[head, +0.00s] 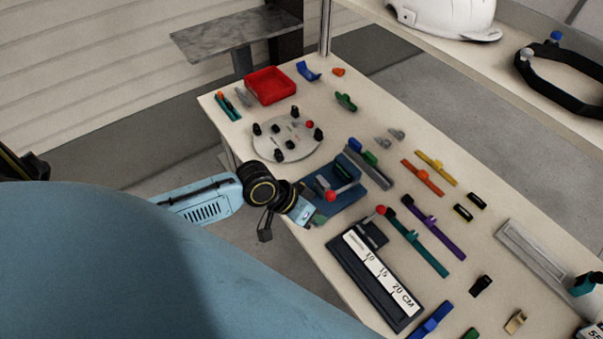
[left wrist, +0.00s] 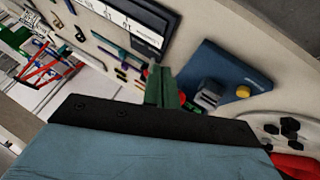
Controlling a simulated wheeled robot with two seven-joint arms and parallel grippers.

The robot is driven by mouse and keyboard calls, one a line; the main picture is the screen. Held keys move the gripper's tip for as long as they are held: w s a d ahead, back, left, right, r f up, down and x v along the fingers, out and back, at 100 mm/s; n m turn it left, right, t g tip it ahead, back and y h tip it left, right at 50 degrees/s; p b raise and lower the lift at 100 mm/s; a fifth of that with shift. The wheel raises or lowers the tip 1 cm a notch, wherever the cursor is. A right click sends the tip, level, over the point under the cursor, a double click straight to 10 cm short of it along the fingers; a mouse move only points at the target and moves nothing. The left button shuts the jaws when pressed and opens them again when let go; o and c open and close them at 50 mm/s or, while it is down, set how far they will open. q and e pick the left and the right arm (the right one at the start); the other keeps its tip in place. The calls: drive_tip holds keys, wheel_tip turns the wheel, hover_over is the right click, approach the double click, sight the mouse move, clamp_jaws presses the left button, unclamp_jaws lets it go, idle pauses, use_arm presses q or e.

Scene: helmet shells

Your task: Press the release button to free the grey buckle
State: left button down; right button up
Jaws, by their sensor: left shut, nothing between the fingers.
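A blue base plate (head: 352,195) lies on the table, and it also shows in the left wrist view (left wrist: 222,68). On it, in the left wrist view, stand a grey buckle (left wrist: 208,93) and a round yellow button (left wrist: 243,91) beside it. My left gripper (head: 310,217) is shut and empty over the plate's near left edge. Its fingers (left wrist: 160,88) show in the left wrist view, to the left of the buckle and apart from it in the picture. My right gripper is not in view.
A round grey plate with black knobs (head: 287,138) and a red tray (head: 270,86) stand behind. A ruler fixture (head: 375,275) with a red ball lever is at the front. Several coloured clips and straps cover the right side. A white helmet (head: 445,18) sits on another surface.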

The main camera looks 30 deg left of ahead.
use_arm(q)
drive_tip(key=w+a+r+n+t, duration=0.2)
drive_tip(key=w+a+r+n, duration=0.1)
drive_tip(key=w+a, duration=0.7)
drive_tip(key=shift+a+r+n, duration=0.3)
drive_tip(key=shift+a+n, duration=0.2)
drive_tip(key=shift+a, duration=0.4)
drive_tip(key=shift+f, duration=0.15)
wheel_tip(320, 180, down, 8)
drive_tip(key=b, duration=0.7)
drive_tip(key=shift+f+b, duration=0.25)
drive_tip(key=shift+b, duration=0.15)
drive_tip(key=shift+f+b, duration=0.35)
drive_tip(key=shift+f, duration=0.1)
drive_tip(key=shift+f+b, duration=0.4)
drive_tip(key=shift+f, duration=0.1)
idle(0.8)
drive_tip(key=shift+r, duration=0.15)
drive_tip(key=shift+r+p, duration=0.8)
drive_tip(key=shift+p, duration=0.05)
